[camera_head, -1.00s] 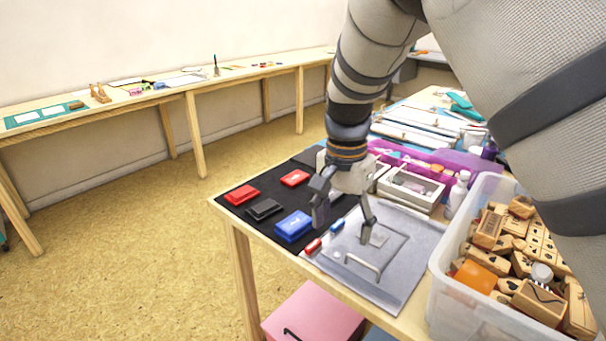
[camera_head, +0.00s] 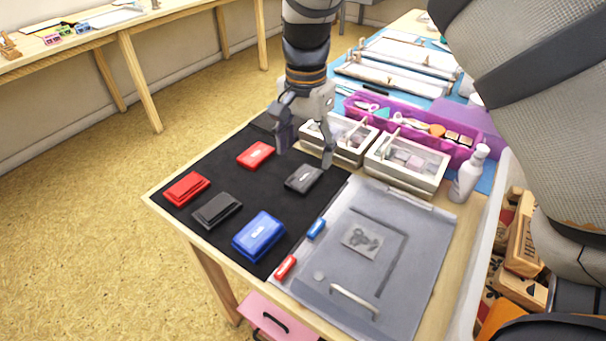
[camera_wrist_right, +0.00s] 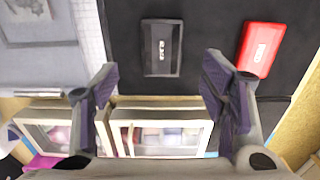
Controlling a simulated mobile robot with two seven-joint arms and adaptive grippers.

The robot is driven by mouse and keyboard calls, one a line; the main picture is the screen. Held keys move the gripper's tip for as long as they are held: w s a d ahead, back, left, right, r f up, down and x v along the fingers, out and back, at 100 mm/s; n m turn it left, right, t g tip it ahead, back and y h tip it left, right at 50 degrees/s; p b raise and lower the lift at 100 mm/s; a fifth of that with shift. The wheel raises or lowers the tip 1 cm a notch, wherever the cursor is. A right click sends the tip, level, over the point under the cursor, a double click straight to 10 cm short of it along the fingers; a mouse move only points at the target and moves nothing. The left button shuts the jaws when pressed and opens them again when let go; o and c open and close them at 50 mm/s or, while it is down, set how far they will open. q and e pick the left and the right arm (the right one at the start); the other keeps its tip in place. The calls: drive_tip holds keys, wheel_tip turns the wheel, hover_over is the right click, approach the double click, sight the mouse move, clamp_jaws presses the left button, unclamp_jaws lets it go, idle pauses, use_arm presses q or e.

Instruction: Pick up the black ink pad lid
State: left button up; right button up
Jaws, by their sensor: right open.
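The black ink pad lid (camera_head: 304,179), a dark rectangle with a small pale label, lies on the black mat (camera_head: 265,190). In the right wrist view the lid (camera_wrist_right: 162,48) lies ahead, between the lines of the two fingers. My right gripper (camera_head: 306,152) is open and empty, fingers pointing down, just behind the lid in the head view. In the wrist view its fingers (camera_wrist_right: 159,68) stand wide apart, one on each side of the lid; contact does not show. A second black piece (camera_head: 216,210), stepped and without a visible label, lies nearer the mat's front left. My left gripper is not in view.
A red lid (camera_head: 256,154), a red pad (camera_head: 186,188) and a blue pad (camera_head: 258,236) share the mat. Two windowed boxes (camera_head: 408,162) (camera_head: 340,138) stand behind and right of the lid. A grey stamping plate (camera_head: 400,240) lies to the right.

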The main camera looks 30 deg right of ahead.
sight(304, 176)
wheel_tip(304, 176, down, 6)
drive_tip(key=shift+w+a, duration=0.1)
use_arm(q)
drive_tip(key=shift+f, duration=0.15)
use_arm(e)
drive_tip(key=c, duration=0.9)
